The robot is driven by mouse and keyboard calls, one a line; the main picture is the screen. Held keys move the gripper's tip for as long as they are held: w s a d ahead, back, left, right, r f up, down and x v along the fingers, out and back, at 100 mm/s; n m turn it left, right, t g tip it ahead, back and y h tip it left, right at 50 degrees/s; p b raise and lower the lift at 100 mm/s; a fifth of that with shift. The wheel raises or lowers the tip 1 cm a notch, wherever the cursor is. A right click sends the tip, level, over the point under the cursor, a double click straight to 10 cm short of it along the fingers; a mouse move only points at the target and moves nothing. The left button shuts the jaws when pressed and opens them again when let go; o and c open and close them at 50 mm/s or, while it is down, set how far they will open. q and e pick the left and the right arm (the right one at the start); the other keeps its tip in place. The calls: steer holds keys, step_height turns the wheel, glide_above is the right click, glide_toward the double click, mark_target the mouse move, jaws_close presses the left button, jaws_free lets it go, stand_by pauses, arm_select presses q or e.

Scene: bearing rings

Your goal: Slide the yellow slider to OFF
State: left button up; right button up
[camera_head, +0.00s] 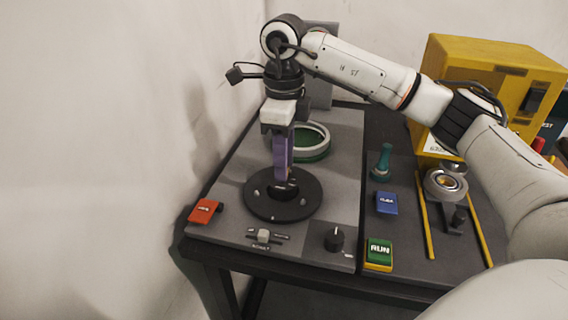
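I see no slider that is plainly yellow. A small slider with a pale grey knob (263,235) sits in a short dark slot at the front of the grey panel; the labels beside it are too small to read surely. My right gripper (284,176) points down over a black round disc (262,207), behind the slider knob and apart from it. A purple upright piece shows below its pale palm; whether this is its fingers or something held, and whether it is open or shut, I cannot tell. My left gripper is not in view.
The panel also bears a red button (205,211), a black knob (334,240) and a green ring (312,153). A green RUN button (379,251), blue button (386,203), teal peg (381,162), yellow rails (426,228) and yellow box (450,75) are right. A wall stands left.

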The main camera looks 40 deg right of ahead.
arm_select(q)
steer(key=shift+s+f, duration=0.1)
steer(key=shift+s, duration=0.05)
arm_select(e)
steer(key=shift+f, duration=0.4)
jaws_close()
